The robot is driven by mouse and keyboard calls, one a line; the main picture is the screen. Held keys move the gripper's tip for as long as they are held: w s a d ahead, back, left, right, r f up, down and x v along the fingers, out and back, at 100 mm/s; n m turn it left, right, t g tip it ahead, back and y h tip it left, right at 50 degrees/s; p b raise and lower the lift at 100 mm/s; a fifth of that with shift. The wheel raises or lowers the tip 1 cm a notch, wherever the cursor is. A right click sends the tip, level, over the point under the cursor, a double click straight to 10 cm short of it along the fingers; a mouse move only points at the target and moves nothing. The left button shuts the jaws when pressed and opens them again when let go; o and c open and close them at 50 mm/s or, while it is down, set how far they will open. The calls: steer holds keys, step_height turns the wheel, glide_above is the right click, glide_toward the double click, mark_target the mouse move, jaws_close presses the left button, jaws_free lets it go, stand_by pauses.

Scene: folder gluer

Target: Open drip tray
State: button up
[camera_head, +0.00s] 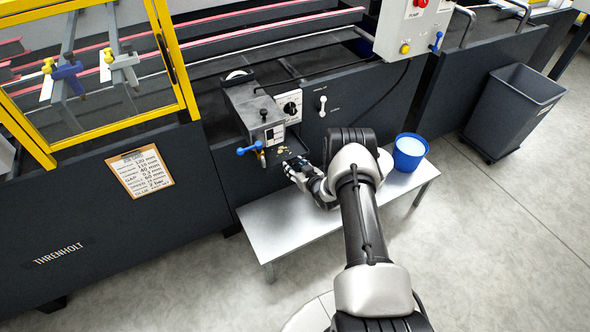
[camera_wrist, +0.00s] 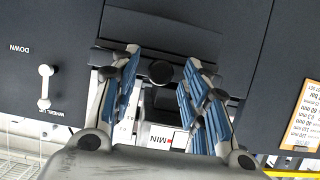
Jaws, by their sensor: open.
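The drip tray appears to be the dark, wide front (camera_wrist: 112,58) with a round black knob (camera_wrist: 159,72) in the wrist view. The knob shows between my open fingers, with a gap on each side; whether the fingertips reach its depth I cannot tell. My gripper (camera_wrist: 161,52) has blue-padded fingers spread apart and holds nothing. In the head view my gripper (camera_head: 291,166) is just below the grey glue unit (camera_head: 254,108), close to the machine's dark front.
A metal bench (camera_head: 268,238) stands below, with a blue bucket (camera_head: 409,152) on it. A white lever (camera_head: 322,106) sits to the right. A grey bin (camera_head: 512,110) stands far right; floor is clear there.

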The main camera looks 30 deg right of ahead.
steer(key=shift+w, duration=0.2)
jaws_close()
stand_by(0.5)
